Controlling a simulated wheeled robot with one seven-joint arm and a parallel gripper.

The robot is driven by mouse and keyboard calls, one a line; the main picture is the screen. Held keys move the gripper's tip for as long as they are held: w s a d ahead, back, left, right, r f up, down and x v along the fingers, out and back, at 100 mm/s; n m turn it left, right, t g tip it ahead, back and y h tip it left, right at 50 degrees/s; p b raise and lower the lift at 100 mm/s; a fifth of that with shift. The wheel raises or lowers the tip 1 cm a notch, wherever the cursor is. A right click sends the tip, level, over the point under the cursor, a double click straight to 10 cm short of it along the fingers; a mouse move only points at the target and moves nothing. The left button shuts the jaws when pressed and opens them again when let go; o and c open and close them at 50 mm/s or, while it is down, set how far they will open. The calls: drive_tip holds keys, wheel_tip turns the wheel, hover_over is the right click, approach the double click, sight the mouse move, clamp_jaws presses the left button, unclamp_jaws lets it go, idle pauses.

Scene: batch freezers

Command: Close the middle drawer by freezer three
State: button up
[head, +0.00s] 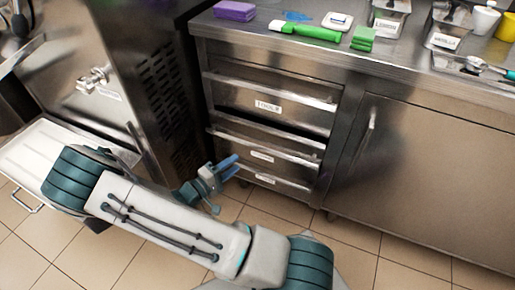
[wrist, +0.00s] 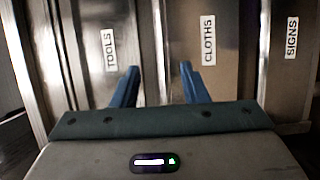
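The middle drawer (head: 262,156), labelled CLOTHS, is in the steel cabinet below the counter. It stands out a little, with a dark gap above its front edge. In the wrist view its front (wrist: 232,70) fills the middle right, turned sideways. The top drawer (head: 267,106), labelled TOOLS, is above it, and the bottom drawer (head: 265,180), labelled SIGNS, is below. My gripper (head: 237,165) is in front of the lower drawers, its blue fingers pointing at them. The fingers are apart with nothing between them. I cannot tell whether they touch the drawer.
A steel freezer (head: 165,85) with a vented side stands left of the drawers. A closed cabinet door (head: 425,165) is to the right. The counter holds a purple box (head: 235,10), green items and steel pans. Tiled floor (head: 350,245) lies in front.

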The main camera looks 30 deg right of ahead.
sight(257, 148)
drive_tip(key=b+x, duration=0.2)
drive_tip(key=x, duration=0.9)
drive_tip(key=shift+d, duration=0.3)
drive_tip(key=shift+c, duration=0.3)
clamp_jaws()
